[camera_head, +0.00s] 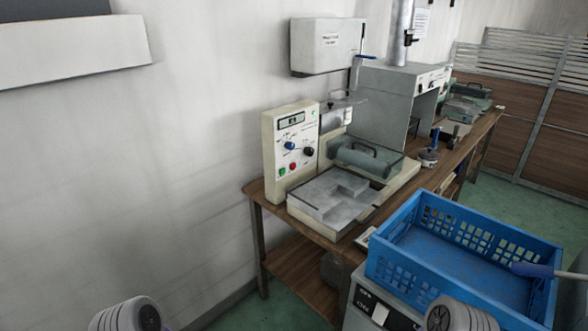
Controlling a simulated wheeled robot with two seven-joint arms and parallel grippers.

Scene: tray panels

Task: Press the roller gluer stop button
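The roller gluer (330,210) stands on the near end of a wooden bench, with a grey flat bed in front of a roller (365,160). Its cream upright control panel (272,150) faces me at the left end. The panel has a small display (291,121), a blue knob (289,145) and a black knob (308,151). Low on it are a green button (282,172) and a red button (292,167), which looks like the stop button; its label is too small to read. Neither gripper shows; only rounded parts of my arms show at the bottom edge.
A blue crate (400,262) stands at the right, in front of the bench (300,234). A grey hooded machine (385,90) stands behind the gluer, and a white box (325,45) hangs on the wall. The space before the panel's face is clear.

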